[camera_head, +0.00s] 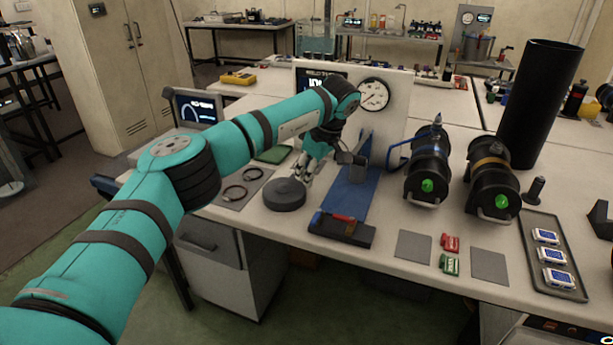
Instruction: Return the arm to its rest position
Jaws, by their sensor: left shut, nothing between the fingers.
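My left arm, teal with dark bands, reaches in from the left over the table (390,270). Its wrist bends down above the table's middle. My left gripper (303,172) points down, shut and empty, just behind a round dark grey disc (284,194). I cannot tell whether its fingertips touch anything. Two black cylinders with green front knobs, one with a blue band (427,178) and one with an orange band (492,180), lie right of the gripper, apart from it. My right gripper is not in view.
A panel with a round gauge (374,95) stands behind the wrist. A tall black tube (540,105) stands at right. A tray (536,257) holds white packets.

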